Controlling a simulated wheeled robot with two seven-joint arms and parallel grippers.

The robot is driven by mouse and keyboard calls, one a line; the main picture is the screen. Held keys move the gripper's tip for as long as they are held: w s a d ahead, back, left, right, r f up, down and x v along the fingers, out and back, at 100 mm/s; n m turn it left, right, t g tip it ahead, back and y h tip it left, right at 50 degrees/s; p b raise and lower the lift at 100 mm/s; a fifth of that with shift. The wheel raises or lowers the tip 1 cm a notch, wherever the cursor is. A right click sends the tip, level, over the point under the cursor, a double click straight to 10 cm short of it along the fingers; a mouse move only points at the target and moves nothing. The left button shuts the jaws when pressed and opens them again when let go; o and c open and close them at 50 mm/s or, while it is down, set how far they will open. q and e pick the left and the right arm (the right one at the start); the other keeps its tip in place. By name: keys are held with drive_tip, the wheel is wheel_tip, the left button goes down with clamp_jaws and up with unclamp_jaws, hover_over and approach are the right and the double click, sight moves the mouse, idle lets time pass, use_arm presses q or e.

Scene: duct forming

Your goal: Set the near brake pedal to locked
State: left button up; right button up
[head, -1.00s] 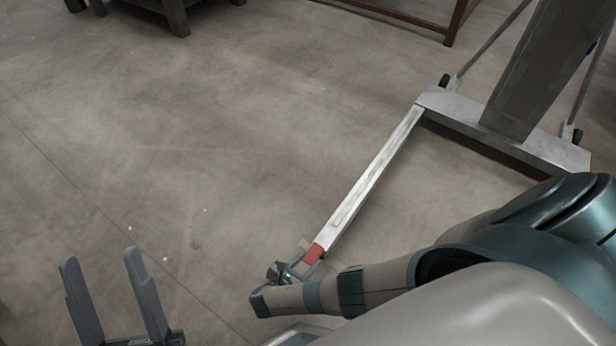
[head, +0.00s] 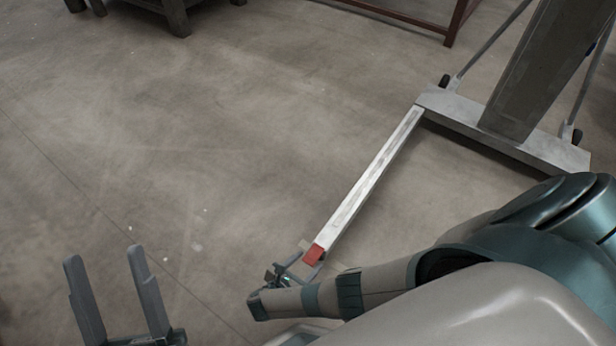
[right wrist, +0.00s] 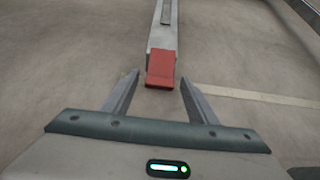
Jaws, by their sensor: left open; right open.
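The near brake pedal (head: 314,254) is a red block at the near end of a long pale metal leg (head: 370,182) low over the floor. It also shows in the right wrist view (right wrist: 161,68), just beyond and between the fingertips. My right gripper (right wrist: 157,80) is open and empty, with one finger on each side of the pedal's near end in that view. I cannot tell whether it touches the pedal. In the head view my right gripper (head: 303,262) is partly hidden by its wrist. My left gripper (head: 104,253) is open and empty at the lower left, away from the pedal.
The leg joins a metal base crossbar (head: 500,135) with a thick upright post (head: 530,80), thin braces and dark casters. A dark stand (head: 175,15) is at the top left and a brown frame (head: 400,18) at the top. The floor left of the leg is clear.

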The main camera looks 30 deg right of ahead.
use_arm(q)
wheel_tip(320, 180, down, 6)
drive_tip(key=d+g+p, duration=0.2)
drive_tip(key=g, duration=0.2)
drive_tip(key=shift+w+d+y, duration=0.2)
drive_tip(key=shift+y, duration=0.1)
use_arm(e)
drive_tip(key=v, duration=0.6)
drive_tip(key=shift+s+a+r, duration=0.1)
drive_tip(key=shift+a, duration=0.05)
